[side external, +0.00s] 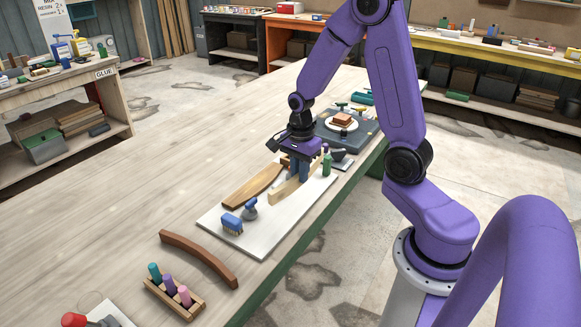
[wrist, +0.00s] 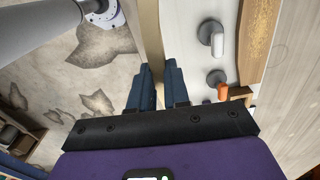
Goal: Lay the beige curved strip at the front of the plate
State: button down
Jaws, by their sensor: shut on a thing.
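The beige curved strip (side external: 284,193) is in my gripper (side external: 299,176), over the white plate (side external: 268,228) along the side nearer my base. In the wrist view the strip (wrist: 151,35) runs away from between my two blue fingers (wrist: 158,90), which are closed on it. The gripper points down. I cannot tell whether the strip touches the plate. A brown curved strip (side external: 252,186) lies on the plate on the other side, apart from the beige one; it also shows in the wrist view (wrist: 257,42).
Another curved brown strip (side external: 198,258) and a peg rack (side external: 173,296) lie left.

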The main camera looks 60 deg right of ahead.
dwell(0.4)
jog(key=shift+f, duration=2.95)
jog(key=shift+f, duration=1.7)
jog(key=c, duration=1)
grip_release()
notch_tip(320, 180, up, 17)
jog(key=shift+r, duration=0.2)
